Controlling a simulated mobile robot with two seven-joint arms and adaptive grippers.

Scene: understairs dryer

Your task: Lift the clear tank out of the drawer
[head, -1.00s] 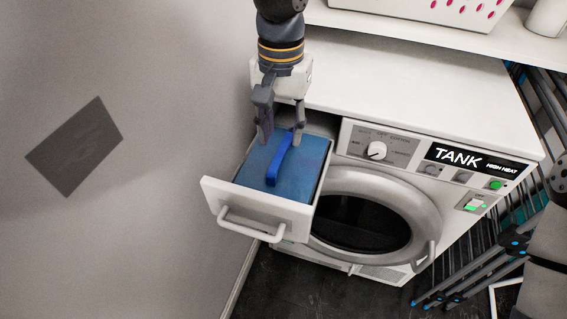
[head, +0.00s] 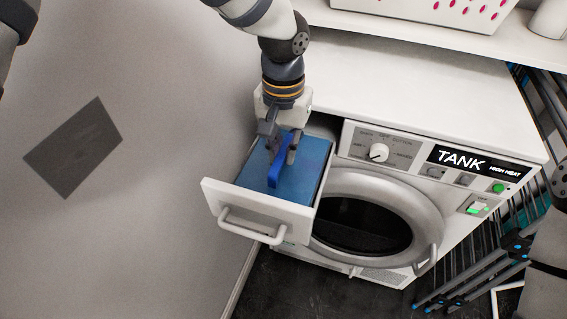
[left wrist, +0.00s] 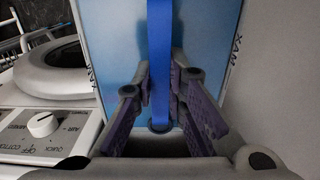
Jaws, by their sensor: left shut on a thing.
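The clear tank (head: 309,178) looks blue and sits inside the pulled-out drawer (head: 258,207) at the dryer's upper left. A bright blue strap handle (head: 276,172) runs along the tank's top. My left gripper (head: 280,160) reaches down from above and is shut on the handle. In the left wrist view, the fingers (left wrist: 162,92) stand on both sides of the blue handle (left wrist: 159,50), with the tank's light blue top (left wrist: 115,45) behind. The tank's lower part is hidden by the drawer walls. My right gripper is not in view.
The white dryer (head: 420,95) has a knob panel and a display (head: 478,162) reading "TANK HIGH HEAT". A shelf with a white basket (head: 430,12) overhangs the back. The wall (head: 150,230) is close on the left. A folded rack (head: 480,270) stands at the right.

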